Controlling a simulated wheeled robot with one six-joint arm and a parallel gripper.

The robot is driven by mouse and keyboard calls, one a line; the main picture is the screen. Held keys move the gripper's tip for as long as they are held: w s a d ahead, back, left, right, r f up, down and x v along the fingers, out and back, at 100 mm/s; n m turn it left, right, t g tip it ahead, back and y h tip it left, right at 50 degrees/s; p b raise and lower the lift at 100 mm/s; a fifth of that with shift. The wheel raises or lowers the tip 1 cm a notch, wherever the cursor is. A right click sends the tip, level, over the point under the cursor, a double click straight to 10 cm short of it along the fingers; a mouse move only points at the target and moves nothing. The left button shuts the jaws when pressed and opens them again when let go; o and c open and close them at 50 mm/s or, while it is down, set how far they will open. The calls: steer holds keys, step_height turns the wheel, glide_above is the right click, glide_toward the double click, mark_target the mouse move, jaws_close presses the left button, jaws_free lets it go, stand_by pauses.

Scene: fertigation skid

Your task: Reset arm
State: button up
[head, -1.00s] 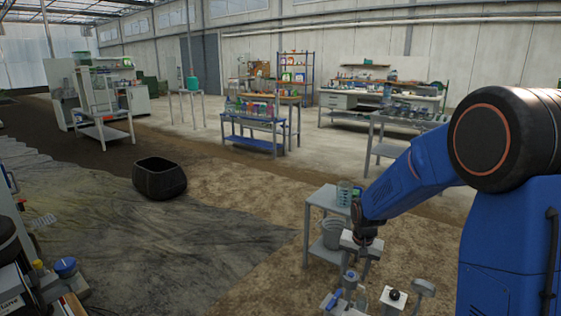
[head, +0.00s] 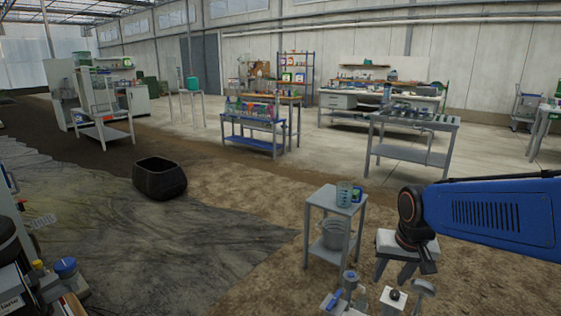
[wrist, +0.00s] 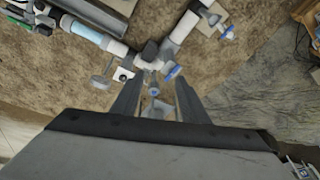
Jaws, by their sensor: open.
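My gripper (wrist: 158,98) shows in the wrist view with its two fingers spread apart and nothing between them. Below it, apart from the fingers, is the skid's pipework with a blue-handled valve (wrist: 172,72) and a white fitting with a dark knob (wrist: 123,75). The same pipework shows at the bottom, with a blue-handled valve (head: 333,301) and a dark-knobbed fitting (head: 393,297).
A black bin (head: 159,178) sits on open floor. Workbenches (head: 418,120) line the back.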

steer(key=s+d+r+n+t, duration=0.1)
steer(key=s+r+n, duration=0.1)
steer(key=s, duration=1.4)
steer(key=shift+s+r+t, duration=0.15)
steer(key=shift+r+t, duration=0.15)
steer(key=shift+r, duration=0.15)
steer(key=o, duration=0.5)
steer(key=shift+s+d, duration=0.1)
steer(key=shift+s, duration=0.1)
steer(key=o, duration=1)
steer(key=shift+c, duration=0.2)
steer(key=shift+o, duration=0.3)
steer(key=shift+w+r+n, duration=0.1)
steer(key=shift+w+n, duration=0.2)
steer(key=shift+w, duration=0.25)
steer(key=n+g, duration=0.5)
steer(key=n, duration=0.5)
glide_above(335, 298)
step_height(335, 298, down, 23)
step_height(335, 298, down, 17)
steer(key=shift+f, duration=0.1)
steer(key=shift+c, duration=0.3)
